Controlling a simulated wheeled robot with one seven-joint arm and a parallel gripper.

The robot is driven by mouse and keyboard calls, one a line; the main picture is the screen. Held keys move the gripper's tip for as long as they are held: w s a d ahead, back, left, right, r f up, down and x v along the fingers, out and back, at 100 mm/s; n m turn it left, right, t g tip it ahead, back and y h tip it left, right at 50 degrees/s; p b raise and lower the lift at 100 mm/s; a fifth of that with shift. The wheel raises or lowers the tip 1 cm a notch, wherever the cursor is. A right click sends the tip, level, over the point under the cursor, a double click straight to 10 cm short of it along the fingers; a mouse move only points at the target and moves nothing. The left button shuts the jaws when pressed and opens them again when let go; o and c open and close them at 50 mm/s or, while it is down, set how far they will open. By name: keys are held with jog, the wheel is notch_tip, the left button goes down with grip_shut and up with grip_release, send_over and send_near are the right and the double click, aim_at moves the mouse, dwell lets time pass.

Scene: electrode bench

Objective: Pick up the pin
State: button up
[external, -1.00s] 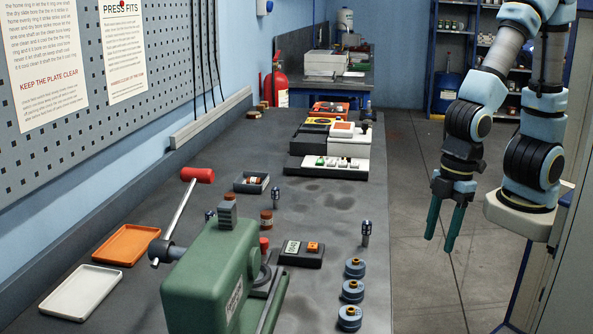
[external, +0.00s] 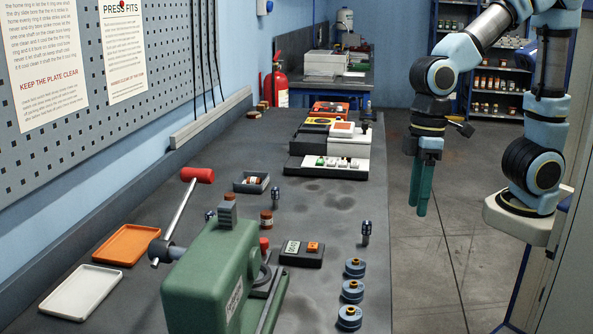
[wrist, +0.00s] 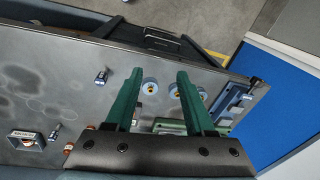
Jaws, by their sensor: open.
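Small metal pins with dark blue tops stand upright on the grey bench (external: 320,215): one near the right edge (external: 366,232), one farther back (external: 276,197), and one partly hidden behind the green press (external: 210,215). Two such pins show in the wrist view, one near the bench edge (wrist: 101,76) and one lower left (wrist: 54,133). I cannot tell which one the task means. My gripper (external: 421,212) hangs with its green fingers pointing down, right of the bench edge and apart from every pin. In the wrist view my gripper (wrist: 158,74) is open and empty.
Blue round holders (external: 354,268) line the bench's front right. The green press (external: 215,275) with its red-knobbed lever stands at front. A black display box (external: 300,254), dark tray (external: 251,183) and white rack (external: 328,168) lie around. Orange (external: 127,245) and white trays (external: 80,292) sit left.

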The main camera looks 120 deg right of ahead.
jog(key=w+d+f+m+t+y+b, duration=0.2)
jog(key=w+d+m, duration=0.1)
jog(key=d+m, duration=0.55)
jog(key=w+d+f+m+t+y+b, duration=0.1)
jog(key=w+d+f+m+t, duration=0.15)
jog(key=d+m, duration=0.55)
jog(key=s+d+r+m+t+h+b, duration=0.1)
jog(key=s+d+r+m+t, duration=0.2)
jog(key=d, duration=0.5)
jog(key=s+d+r+m+t+h+b, duration=0.1)
jog(key=s+d+r+m+t, duration=0.15)
jog(key=d+m, duration=0.4)
jog(key=s+d+r+m+t+h, duration=0.1)
jog(key=s+d+r+m+t, duration=0.15)
jog(key=d, duration=0.75)
send_near(276, 198)
jog(key=shift+s+d+f, duration=0.2)
jog(key=shift+s+d, duration=0.3)
jog(key=shift+s, duration=0.2)
jog(key=shift+w+f, duration=0.2)
jog(key=shift+f, duration=0.1)
jog(key=shift+g, duration=0.25)
jog(key=x, duration=0.5)
jog(key=p+x, duration=0.1)
jog(key=x, duration=0.3)
jog(key=shift+w+r+p, duration=0.2)
jog(key=shift+p, duration=0.2)
jog(key=shift+w+f, duration=0.25)
jog(key=shift+w, duration=0.25)
grip_shut()
